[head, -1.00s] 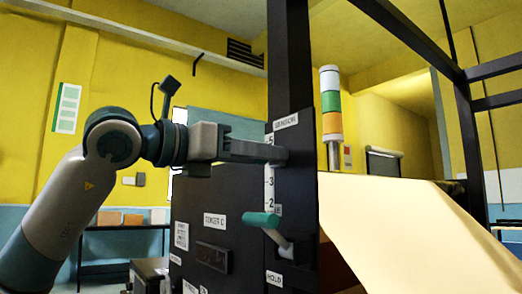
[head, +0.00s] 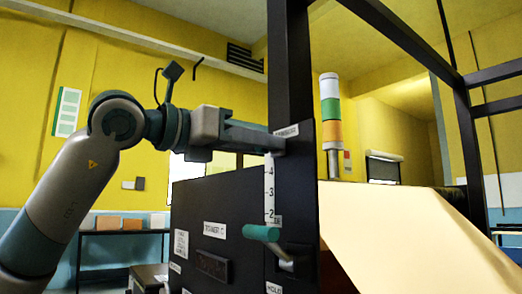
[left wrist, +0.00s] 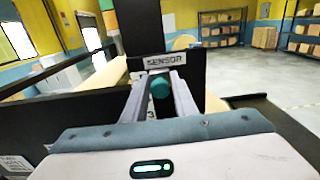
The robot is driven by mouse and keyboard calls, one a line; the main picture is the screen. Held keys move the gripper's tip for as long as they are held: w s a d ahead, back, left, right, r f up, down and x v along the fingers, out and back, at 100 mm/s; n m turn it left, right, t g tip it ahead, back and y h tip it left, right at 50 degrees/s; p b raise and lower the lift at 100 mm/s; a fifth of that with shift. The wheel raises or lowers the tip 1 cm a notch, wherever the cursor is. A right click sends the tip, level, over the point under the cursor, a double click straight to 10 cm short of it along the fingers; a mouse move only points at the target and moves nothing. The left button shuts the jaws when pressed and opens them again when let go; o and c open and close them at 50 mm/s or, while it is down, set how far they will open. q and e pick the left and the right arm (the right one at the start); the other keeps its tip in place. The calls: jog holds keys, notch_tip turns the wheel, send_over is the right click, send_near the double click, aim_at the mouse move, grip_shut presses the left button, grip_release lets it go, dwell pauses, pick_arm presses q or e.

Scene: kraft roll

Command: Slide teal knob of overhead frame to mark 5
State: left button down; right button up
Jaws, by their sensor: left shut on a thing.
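The white number scale (head: 269,190) stands upright on the dark overhead frame post (head: 292,80), with 4, 3 and 2 readable below my gripper. My left gripper (head: 278,143) reaches the post from the left, just above the 4, and covers the part of the scale where 5 sits. In the left wrist view the teal knob (left wrist: 160,87) is between the two fingertips of my left gripper (left wrist: 161,92), which is shut on it. The knob is hidden in the head view. A SENSOR label (left wrist: 172,61) is just beyond the knob. My right gripper is not in view.
A lever with a teal grip (head: 261,232) sticks out of the dark cabinet (head: 210,212) below the scale. A signal light (head: 331,110) stands right of the post. A sheet of kraft paper (head: 400,235) slopes down at the right.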

pick_arm(q)
jog(key=shift+a+r, duration=0.15)
jog(key=shift+r, duration=0.25)
jog(key=c, duration=1.6)
grip_release()
jog(key=shift+o, duration=0.2)
jog(key=shift+f, duration=0.1)
jog(key=shift+f, duration=0.1)
jog(key=b+v, duration=0.7)
jog(key=v, duration=1)
jog(key=shift+s, duration=0.15)
jog(key=shift+a+f, duration=0.1)
jog(key=shift+f, duration=0.05)
